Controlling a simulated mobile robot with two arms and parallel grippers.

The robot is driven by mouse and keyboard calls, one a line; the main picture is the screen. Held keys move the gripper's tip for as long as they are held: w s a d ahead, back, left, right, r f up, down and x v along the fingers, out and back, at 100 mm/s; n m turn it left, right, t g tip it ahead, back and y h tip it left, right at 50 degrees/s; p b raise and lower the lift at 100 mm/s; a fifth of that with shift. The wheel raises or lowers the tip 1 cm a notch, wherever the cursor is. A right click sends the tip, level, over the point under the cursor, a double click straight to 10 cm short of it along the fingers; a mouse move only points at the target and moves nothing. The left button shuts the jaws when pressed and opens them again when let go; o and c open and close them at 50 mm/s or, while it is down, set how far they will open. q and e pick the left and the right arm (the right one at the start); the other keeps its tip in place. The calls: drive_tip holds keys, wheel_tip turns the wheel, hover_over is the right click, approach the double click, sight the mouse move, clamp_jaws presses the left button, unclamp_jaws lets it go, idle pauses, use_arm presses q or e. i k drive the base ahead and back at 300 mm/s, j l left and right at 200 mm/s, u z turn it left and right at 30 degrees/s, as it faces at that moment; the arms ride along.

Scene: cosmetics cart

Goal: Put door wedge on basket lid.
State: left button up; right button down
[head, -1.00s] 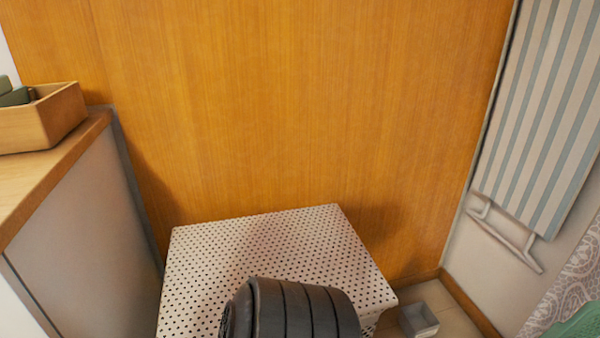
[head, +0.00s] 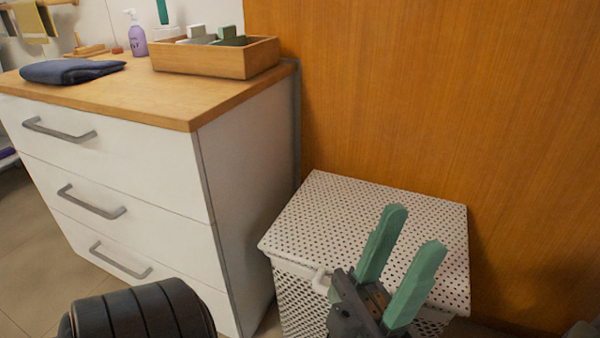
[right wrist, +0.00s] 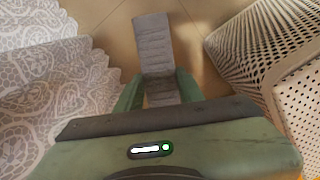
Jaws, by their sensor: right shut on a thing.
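The door wedge (right wrist: 153,45) is a grey, ribbed, narrow block in the right wrist view. My right gripper (right wrist: 160,92) is shut on it, with one green finger on each side, and the wedge sticks out above the tiled floor. The basket lid (head: 375,220) is a white perforated top, closed and bare except where my gripper hides part of it. The basket side also shows at the right of the wrist view (right wrist: 265,50), apart from the wedge. My left gripper (head: 413,230) is empty, its two green fingers apart, in front of the lid.
A white drawer cabinet (head: 100,160) stands left of the basket, with a wooden box (head: 215,57), folded dark cloth (head: 72,71) and purple bottle (head: 137,38) on top. An orange wood panel (head: 420,90) rises behind. Patterned fabric (right wrist: 50,90) lies left of the wedge.

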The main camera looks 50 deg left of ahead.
sight(362, 216)
drive_tip(key=l+u, duration=0.25)
drive_tip(key=u, duration=0.2)
drive_tip(key=l+u, duration=0.2)
drive_tip(key=u, duration=0.25)
drive_tip(key=l+u, duration=0.25)
drive_tip(key=u, duration=0.15)
drive_tip(key=k+l+u, duration=0.1)
drive_tip(key=u, duration=0.35)
drive_tip(key=l, duration=0.1)
